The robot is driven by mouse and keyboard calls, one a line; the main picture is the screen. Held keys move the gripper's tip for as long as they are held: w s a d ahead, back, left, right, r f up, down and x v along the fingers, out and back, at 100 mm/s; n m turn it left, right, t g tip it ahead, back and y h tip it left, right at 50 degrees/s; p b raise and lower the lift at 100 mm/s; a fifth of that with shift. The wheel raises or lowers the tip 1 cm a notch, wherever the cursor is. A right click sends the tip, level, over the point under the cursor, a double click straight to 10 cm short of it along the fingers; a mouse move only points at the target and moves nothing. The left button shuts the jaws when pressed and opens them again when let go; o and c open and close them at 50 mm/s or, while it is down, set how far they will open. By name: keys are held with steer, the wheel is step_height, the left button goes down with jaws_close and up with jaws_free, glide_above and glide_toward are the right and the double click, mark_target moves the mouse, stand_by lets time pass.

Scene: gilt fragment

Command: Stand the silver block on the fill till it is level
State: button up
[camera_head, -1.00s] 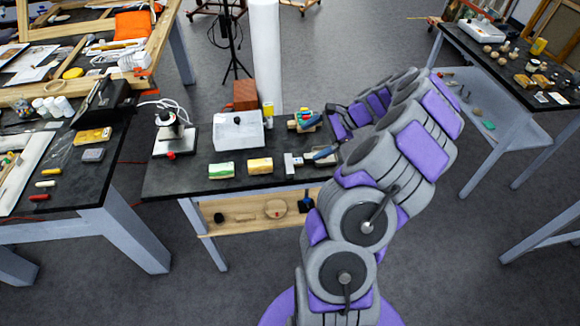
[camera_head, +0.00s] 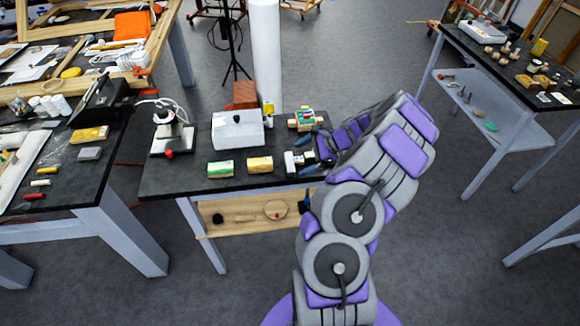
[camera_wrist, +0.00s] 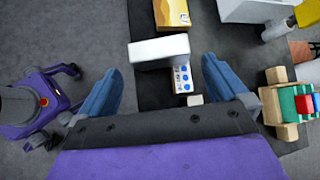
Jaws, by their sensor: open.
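A pale silver block (camera_wrist: 160,50) lies near the table's front edge, between and just ahead of my fingertips in the wrist view. It also shows in the head view (camera_head: 290,163), left of my gripper. A narrow light piece with blue dots (camera_wrist: 183,78) adjoins it; I cannot tell if they are one piece. My gripper (camera_wrist: 162,66) is open, its two blue fingers apart and nothing clearly held. In the head view my gripper (camera_head: 314,157) is partly hidden by my arm. I cannot pick out the fill for certain; a pale box (camera_head: 237,138) stands behind the block.
A yellow block (camera_head: 260,165) and a green-and-cream block (camera_head: 220,169) lie left of the silver block. A wooden holder with coloured pieces (camera_head: 303,120) stands behind my gripper. A device on a white base (camera_head: 172,138) stands at the left. Bare dark tabletop (camera_head: 200,190) shows along the front.

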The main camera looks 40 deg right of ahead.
mark_target(287, 159)
steer(key=shift+b+x, duration=1.1)
steer(key=shift+x, duration=1.7)
steer(key=shift+d, duration=0.1)
steer(key=c, duration=1.1)
steer(key=shift+c, duration=0.2)
steer(key=shift+r, duration=0.15)
step_height(287, 159, up, 3)
steer(key=shift+r+p, duration=0.2)
steer(key=shift+p, duration=0.7)
steer(key=s+a+p, duration=0.1)
steer(key=s+a, duration=0.3)
steer(key=s, duration=0.2)
steer(key=s+a+r+p, duration=0.1)
steer(key=s+a+p, duration=0.1)
steer(key=s+a, duration=0.2)
steer(key=s, duration=0.3)
steer(key=shift+s+a+r, duration=0.15)
steer(key=shift+s+a, duration=0.1)
steer(key=shift+s, duration=0.05)
